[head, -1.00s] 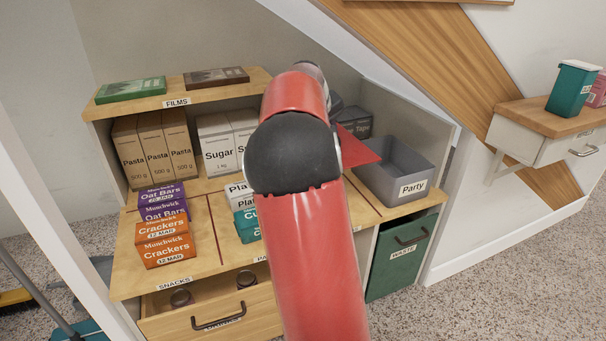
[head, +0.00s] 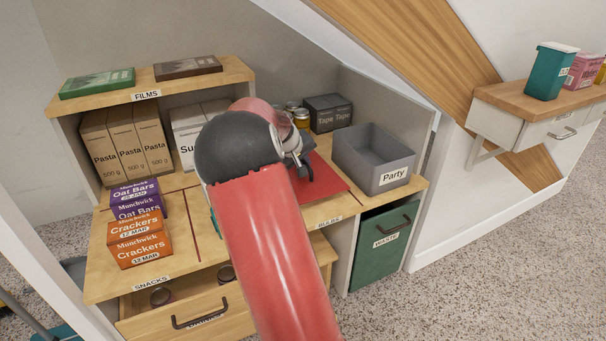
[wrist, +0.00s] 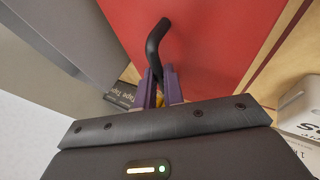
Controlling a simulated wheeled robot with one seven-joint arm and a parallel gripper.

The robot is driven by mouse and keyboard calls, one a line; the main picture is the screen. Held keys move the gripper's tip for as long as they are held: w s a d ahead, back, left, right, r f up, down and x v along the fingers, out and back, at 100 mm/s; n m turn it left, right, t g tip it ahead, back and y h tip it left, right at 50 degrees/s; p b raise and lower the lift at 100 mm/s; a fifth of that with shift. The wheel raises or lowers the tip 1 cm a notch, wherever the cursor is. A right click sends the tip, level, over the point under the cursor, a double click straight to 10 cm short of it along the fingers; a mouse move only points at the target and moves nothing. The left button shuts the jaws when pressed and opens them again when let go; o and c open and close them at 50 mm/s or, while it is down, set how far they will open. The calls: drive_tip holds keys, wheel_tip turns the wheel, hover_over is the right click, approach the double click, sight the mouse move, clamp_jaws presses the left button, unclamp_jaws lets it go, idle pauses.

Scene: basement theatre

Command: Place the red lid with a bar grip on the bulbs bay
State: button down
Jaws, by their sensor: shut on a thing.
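The red lid (head: 326,184) is roughly level at the bulbs bay, just behind the "BULBS" label (head: 328,219) on the shelf edge. I cannot tell whether it touches the shelf. It also fills much of the wrist view (wrist: 225,40). Its dark bar grip (wrist: 155,45) stands up from its face. My gripper (wrist: 160,88) is shut on the bar grip. In the head view my gripper (head: 304,168) is partly hidden behind my arm, which also covers the lid's left part.
The grey "Party" bin (head: 374,160) stands close to the lid's right. Dark tape boxes (head: 328,112) and jars (head: 300,117) stand behind. Cracker and oat bar boxes (head: 139,238) are at left. The drawer (head: 190,318) below is pulled out. The green waste bin (head: 380,245) is under the shelf.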

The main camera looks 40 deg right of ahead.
drive_tip(key=shift+f, duration=2)
drive_tip(key=shift+f, duration=0.1)
drive_tip(key=shift+f+b, duration=0.15)
drive_tip(key=shift+b, duration=0.15)
drive_tip(key=c, duration=1.5)
unclamp_jaws()
